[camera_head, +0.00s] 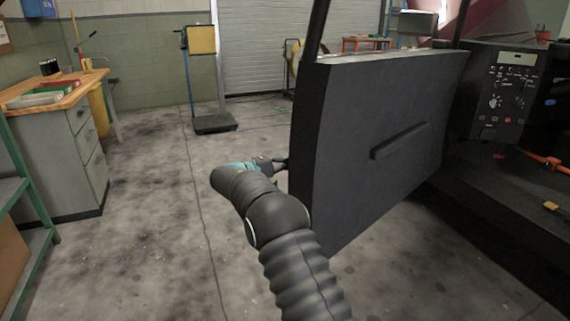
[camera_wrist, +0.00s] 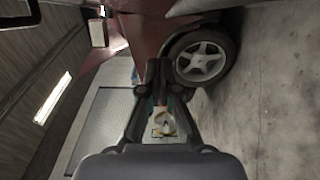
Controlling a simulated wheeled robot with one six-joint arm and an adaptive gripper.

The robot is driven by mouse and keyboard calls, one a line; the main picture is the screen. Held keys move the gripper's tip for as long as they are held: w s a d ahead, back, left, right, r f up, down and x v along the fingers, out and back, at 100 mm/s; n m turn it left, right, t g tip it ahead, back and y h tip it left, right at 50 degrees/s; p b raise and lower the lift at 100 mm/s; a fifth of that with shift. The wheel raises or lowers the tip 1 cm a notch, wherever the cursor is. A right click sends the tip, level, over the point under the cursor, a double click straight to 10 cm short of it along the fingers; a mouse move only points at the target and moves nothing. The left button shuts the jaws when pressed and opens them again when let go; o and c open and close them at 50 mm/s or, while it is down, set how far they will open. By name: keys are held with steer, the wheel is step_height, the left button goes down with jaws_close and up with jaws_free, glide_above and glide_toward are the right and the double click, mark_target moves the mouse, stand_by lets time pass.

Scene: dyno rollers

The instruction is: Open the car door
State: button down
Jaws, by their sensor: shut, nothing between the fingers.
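The car door (camera_head: 375,130) is a dark grey panel with a raised armrest bar on its inner face, standing swung out from the car body at the right. My gripper (camera_head: 282,162) is at the door's free left edge, its tips partly hidden behind that edge. I cannot tell whether it touches the door. In the wrist view my gripper (camera_wrist: 164,66) has its fingers together with nothing between them. The wrist view is turned sideways and shows the red car body (camera_wrist: 140,28) and a wheel (camera_wrist: 201,60) beyond the fingers.
A dark control panel (camera_head: 508,95) stands inside the car at the right. A workbench with drawers (camera_head: 62,150) and a green shelf (camera_head: 15,190) are at the left. A yellow-topped stand (camera_head: 203,40) is at the back. The floor (camera_head: 150,200) left of the door is clear.

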mark_target(314, 161)
steer(key=shift+s+d+r+p, duration=0.1)
steer(key=shift+s+d, duration=0.1)
steer(key=shift+d, duration=1.05)
steer(key=shift+s+d+r+p, duration=0.1)
steer(key=shift+s+d+p, duration=0.05)
steer(key=shift+d, duration=1.05)
steer(key=shift+s+d+p, duration=0.1)
steer(key=shift+s+d, duration=0.1)
steer(key=shift+d, duration=1.05)
